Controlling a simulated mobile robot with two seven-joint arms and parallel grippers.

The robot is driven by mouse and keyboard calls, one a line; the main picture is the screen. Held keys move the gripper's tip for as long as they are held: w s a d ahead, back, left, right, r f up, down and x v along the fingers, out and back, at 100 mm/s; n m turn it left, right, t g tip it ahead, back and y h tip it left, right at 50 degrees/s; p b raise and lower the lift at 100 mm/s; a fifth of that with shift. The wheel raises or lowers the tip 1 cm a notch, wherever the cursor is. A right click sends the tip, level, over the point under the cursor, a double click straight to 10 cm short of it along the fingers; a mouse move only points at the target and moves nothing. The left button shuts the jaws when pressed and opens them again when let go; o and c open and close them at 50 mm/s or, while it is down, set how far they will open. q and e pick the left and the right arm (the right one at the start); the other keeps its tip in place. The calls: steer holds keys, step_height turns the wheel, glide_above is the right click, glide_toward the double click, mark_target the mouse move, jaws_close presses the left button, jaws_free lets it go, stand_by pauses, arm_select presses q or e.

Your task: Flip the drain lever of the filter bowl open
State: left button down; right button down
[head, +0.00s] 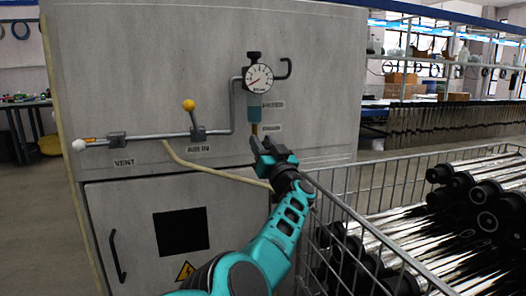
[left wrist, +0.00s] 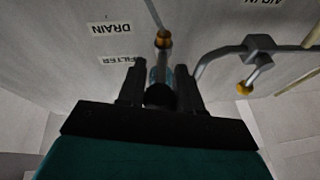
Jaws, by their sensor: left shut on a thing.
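The filter bowl (head: 254,114) is a blue-grey cylinder under the round gauge on the grey cabinet. Below it is a brass drain fitting (head: 254,131), which also shows in the left wrist view (left wrist: 163,40). My left gripper (head: 259,144) is right below this fitting, beside the DRAIN label. In the left wrist view its two dark fingers (left wrist: 160,82) stand on either side of the drain lever, whose dark rounded end (left wrist: 160,95) shows between them. The fingers hide part of the lever. The bowl shows only as a bluish sliver behind. My right gripper is not in view.
A pipe with a yellow-knobbed AIR IN lever (head: 189,105) and a VENT valve (head: 117,139) runs along the cabinet to the left. A wire basket (head: 340,208) with shiny black-ended tubes stands at the right, close to my left arm.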

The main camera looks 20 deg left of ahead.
arm_select(q)
steer(key=shift+f, duration=0.2)
steer(key=c, duration=1)
jaws_free()
steer(key=shift+w, duration=0.1)
steer(key=shift+o, duration=0.8)
steer(key=shift+r, duration=0.1)
